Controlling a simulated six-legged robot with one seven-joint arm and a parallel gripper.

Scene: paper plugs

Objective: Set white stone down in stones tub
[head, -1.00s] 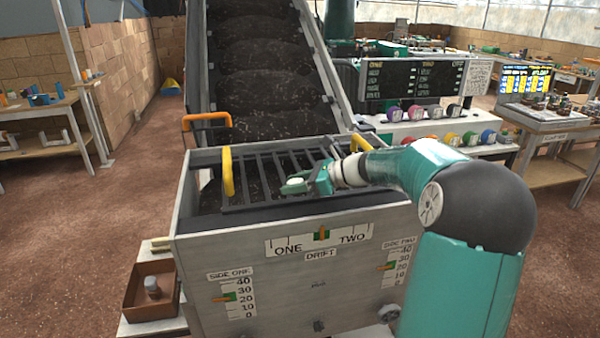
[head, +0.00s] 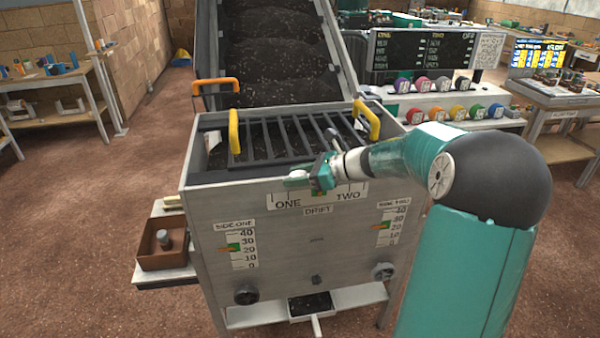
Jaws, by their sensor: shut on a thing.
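My gripper (head: 298,181) is at the front rim of the grey hopper, in front of the drift scale. The brown stones tub (head: 162,260) sits on a side ledge at the lower left, well apart from my gripper. A grey stone-like piece (head: 164,240) stands in the tub.
The hopper (head: 315,235) has a dark bar grate (head: 285,140) with yellow handles (head: 233,131) on top. An orange rail (head: 215,86) stands behind its left corner. Open floor (head: 80,200) lies left of the tub.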

